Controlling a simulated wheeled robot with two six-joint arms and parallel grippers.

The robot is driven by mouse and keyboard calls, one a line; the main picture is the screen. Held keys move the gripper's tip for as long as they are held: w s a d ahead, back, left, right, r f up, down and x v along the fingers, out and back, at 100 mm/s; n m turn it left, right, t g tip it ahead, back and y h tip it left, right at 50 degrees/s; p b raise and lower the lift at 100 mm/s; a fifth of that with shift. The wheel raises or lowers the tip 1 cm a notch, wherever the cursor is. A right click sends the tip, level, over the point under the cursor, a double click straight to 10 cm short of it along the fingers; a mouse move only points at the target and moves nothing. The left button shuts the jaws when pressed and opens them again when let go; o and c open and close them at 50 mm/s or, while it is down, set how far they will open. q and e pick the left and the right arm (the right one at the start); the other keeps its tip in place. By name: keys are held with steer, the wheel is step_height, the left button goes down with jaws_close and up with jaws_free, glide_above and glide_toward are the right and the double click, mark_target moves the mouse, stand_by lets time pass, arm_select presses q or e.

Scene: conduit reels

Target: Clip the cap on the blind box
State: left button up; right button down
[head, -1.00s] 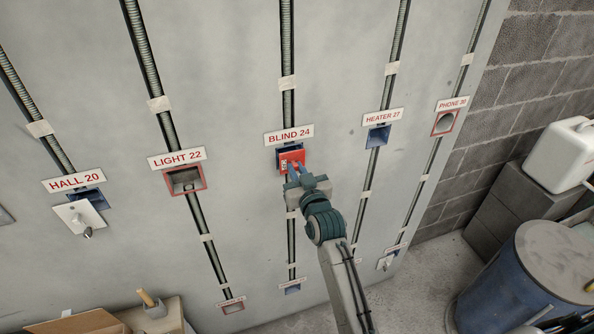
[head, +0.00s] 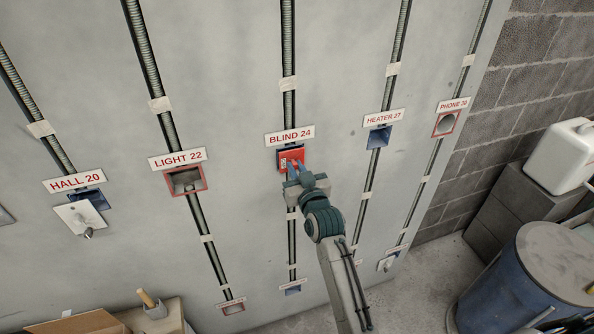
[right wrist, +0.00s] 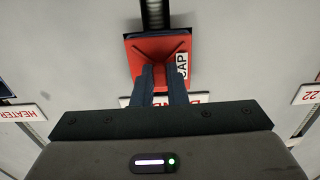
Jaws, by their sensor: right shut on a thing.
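The red cap (head: 286,164) is at the opening of the blind box (head: 281,152), just under the sign BLIND 24 (head: 290,136). Only a thin blue edge of the box shows around the cap. My right gripper (head: 294,170) is shut on the cap from the front and below. In the right wrist view the cap (right wrist: 150,50) shows its face and a CAP label, with both fingers (right wrist: 160,82) close together on its grip. The cap looks about flush with the box; I cannot tell whether it is clipped. My left gripper is not in view.
Other wall boxes are the light box (head: 186,181), the heater box (head: 378,137) and the phone box (head: 447,123). A plate hangs at the hall box (head: 83,216). A blue drum (head: 510,285) and a white canister (head: 560,155) stand at the right.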

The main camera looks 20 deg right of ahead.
steer(key=shift+w, duration=0.4)
steer(key=shift+r, duration=0.2)
stand_by(0.6)
steer(key=c, duration=1.6)
jaws_free()
steer(key=shift+o, duration=1.2)
steer(key=shift+w+f, duration=0.1)
steer(key=shift+w, duration=0.05)
steer(key=shift+f, duration=0.1)
steer(key=shift+o, duration=1.2)
